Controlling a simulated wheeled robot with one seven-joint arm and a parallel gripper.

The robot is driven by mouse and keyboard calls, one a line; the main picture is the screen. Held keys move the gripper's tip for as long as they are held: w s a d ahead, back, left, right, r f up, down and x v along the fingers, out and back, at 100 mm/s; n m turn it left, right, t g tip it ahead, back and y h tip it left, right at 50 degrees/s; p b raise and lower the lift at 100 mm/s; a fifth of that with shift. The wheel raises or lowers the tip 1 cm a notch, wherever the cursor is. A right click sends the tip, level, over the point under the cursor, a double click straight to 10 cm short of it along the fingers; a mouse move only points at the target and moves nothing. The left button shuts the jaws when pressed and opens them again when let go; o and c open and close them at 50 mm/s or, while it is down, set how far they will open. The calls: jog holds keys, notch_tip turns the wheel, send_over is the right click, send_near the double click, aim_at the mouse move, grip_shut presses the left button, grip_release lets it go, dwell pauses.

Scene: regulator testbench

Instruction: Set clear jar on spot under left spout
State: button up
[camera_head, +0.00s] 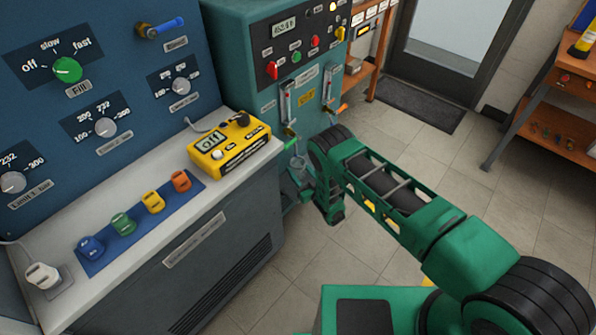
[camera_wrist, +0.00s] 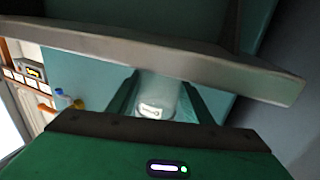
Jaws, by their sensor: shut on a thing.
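The clear jar (camera_head: 299,163) is small and see-through in the head view, low at the front of the teal machine. My gripper (camera_head: 303,178) is shut on it. In the wrist view the jar (camera_wrist: 157,92) sits between the two dark green fingers of my gripper (camera_wrist: 157,100), with a pale label facing the camera. The left spout (camera_head: 290,133) is on the machine front, just above the jar in the head view. The spot under it is hidden by my gripper and arm. I cannot tell whether the jar touches anything below.
The teal machine (camera_head: 262,75) has a second spout with an orange handle (camera_head: 341,108) to the right. A grey bar (camera_wrist: 160,58) crosses the wrist view close to the gripper. A counter with a yellow meter (camera_head: 228,143) stands to the left. Open floor lies to the right.

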jog(key=shift+f, duration=0.3)
dwell(0.5)
jog(key=o, duration=1.2)
jog(key=shift+s, duration=0.1)
jog(key=v, duration=1)
jog(key=shift+s+d+f, duration=0.1)
jog(key=shift+s+d, duration=0.1)
jog(key=shift+d, duration=0.1)
